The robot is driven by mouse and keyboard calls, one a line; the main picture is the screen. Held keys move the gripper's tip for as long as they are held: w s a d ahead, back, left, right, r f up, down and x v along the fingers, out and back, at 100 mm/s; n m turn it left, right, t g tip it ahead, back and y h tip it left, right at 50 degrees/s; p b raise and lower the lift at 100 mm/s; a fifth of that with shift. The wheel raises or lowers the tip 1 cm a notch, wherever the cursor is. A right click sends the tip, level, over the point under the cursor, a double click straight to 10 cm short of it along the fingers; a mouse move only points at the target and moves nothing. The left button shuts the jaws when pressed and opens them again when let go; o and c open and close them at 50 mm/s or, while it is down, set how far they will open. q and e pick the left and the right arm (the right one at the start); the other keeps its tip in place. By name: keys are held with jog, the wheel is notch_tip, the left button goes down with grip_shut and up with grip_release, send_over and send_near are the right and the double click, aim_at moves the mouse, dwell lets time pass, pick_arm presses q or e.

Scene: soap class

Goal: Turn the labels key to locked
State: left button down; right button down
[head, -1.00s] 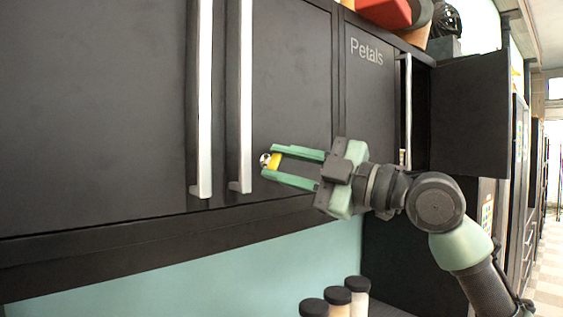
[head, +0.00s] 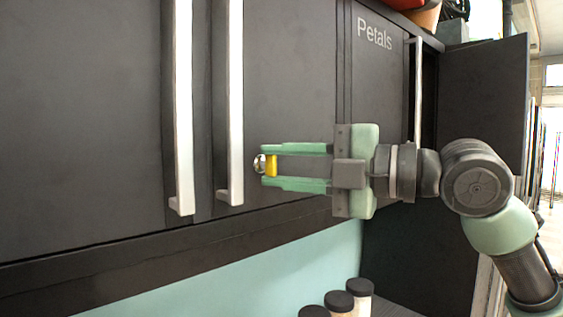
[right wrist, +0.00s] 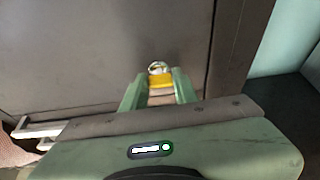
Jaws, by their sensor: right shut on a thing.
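The yellow key (head: 271,165) sits in a round silver lock (head: 259,164) on a dark cabinet door (head: 288,80). My right gripper (head: 268,166) comes in from the right and is shut on the key, one green finger above it and one below. In the right wrist view the key (right wrist: 160,83) lies between the fingertips, with the silver lock (right wrist: 158,68) just beyond. No label text shows on this door. Whether the lock stands locked or unlocked cannot be told. My left gripper is not in view.
Two long silver handles (head: 183,110) (head: 234,100) stand left of the lock. The "Petals" cabinet (head: 375,80) is to the right, with an open dark door (head: 485,100) beyond it. Several black-lidded jars (head: 340,302) stand below.

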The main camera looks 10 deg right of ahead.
jog(key=shift+f, duration=0.1)
jog(key=c, duration=1.1)
grip_release()
jog(key=b+v, duration=0.3)
jog(key=v, duration=0.4)
jog(key=shift+s+d, duration=0.2)
jog(key=shift+d, duration=0.15)
